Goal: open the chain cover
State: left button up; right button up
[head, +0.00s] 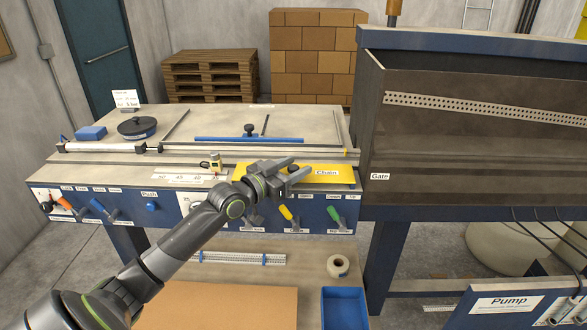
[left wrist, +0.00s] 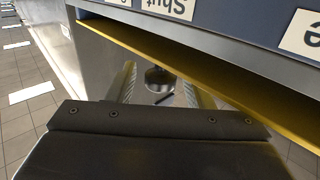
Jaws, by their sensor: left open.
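The chain cover is a yellow plate (head: 330,174) labelled "Chain", lying about flat along the front right edge of the machine table. In the left wrist view, the cover's yellow edge (left wrist: 215,72) runs diagonally just beyond the fingertips. The left gripper (left wrist: 165,82) is open, with no object held between its fingers; I cannot tell whether they touch the cover. My right gripper is not in view.
Below the cover, the blue front panel (head: 70,206) carries a yellow lever (head: 286,213) and a green lever (head: 334,215). A tall gated tank (head: 450,170) stands close on the right. A blue bin (head: 343,309) is below.

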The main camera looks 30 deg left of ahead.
pick_arm(q)
grip_shut()
jog(key=shift+w, duration=0.1)
dwell(0.3)
jog(key=shift+w+r, duration=0.1)
jog(key=shift+r, duration=0.05)
